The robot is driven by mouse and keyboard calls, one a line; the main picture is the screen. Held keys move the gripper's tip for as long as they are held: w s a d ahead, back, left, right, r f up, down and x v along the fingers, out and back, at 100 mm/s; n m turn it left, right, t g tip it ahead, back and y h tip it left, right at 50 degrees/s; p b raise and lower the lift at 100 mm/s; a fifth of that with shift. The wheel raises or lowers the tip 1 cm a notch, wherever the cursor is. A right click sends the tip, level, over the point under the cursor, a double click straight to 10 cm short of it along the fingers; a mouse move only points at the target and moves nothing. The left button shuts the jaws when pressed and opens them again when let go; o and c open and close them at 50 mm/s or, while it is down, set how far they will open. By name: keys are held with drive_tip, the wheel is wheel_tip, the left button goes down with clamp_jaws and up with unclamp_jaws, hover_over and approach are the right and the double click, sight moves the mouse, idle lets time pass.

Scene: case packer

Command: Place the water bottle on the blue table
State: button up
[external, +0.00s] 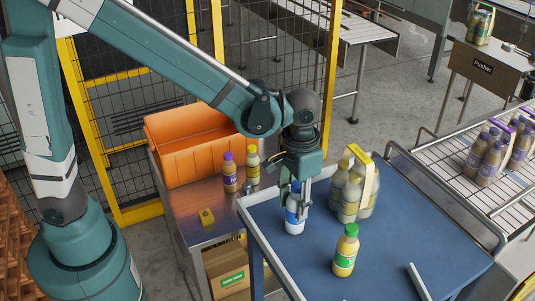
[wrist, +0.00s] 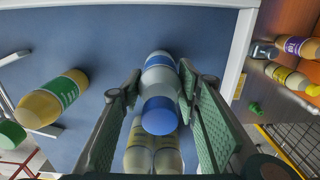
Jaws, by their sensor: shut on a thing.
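The water bottle (external: 294,216), white and blue with a blue cap, is upright at the left part of the blue table (external: 390,262). My gripper (external: 297,197) points down over it, with its fingers around the bottle. In the wrist view the bottle (wrist: 160,88) is between the two green-padded fingers of my gripper (wrist: 160,112), blue cap towards the camera. My gripper is shut on it. Whether the bottle's base touches the table is hard to tell.
A green-labelled juice bottle (external: 346,250) stands at the front of the table. A yellow-handled bottle pack (external: 354,187) stands close behind the water bottle. Left, a metal side table holds an orange crate (external: 190,160), a purple-capped bottle (external: 229,173) and a yellow bottle (external: 253,166).

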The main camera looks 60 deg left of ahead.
drive_tip(key=shift+f, duration=0.1)
drive_tip(key=o, duration=1.1)
drive_tip(key=shift+c, duration=0.2)
drive_tip(key=shift+r+b, duration=0.4)
drive_tip(key=shift+r, duration=5.7)
